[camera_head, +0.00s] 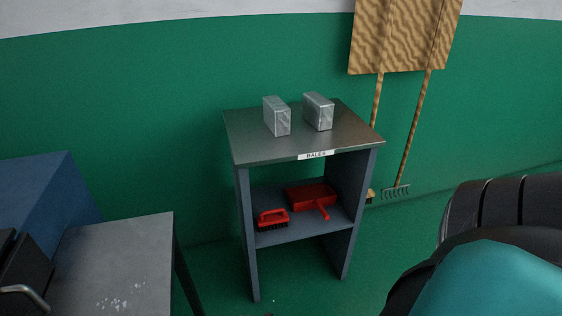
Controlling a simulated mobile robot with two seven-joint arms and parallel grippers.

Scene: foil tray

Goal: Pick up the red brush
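The red brush (271,219) has a red handle and dark bristles. It lies bristles down on the lower shelf (300,231) of a grey stand, near the left front. A red dustpan (312,197) lies to its right on the same shelf, its handle pointing to the front. Neither of my grippers shows in the head view, so nothing is seen holding the brush.
Two silver blocks (276,117) (318,112) stand on the stand's top (243,138), above a label reading "BALES". A grey table (130,255) with pale crumbs is at left. A dark ribbed object (503,203) and a teal shape (495,285) fill the lower right.

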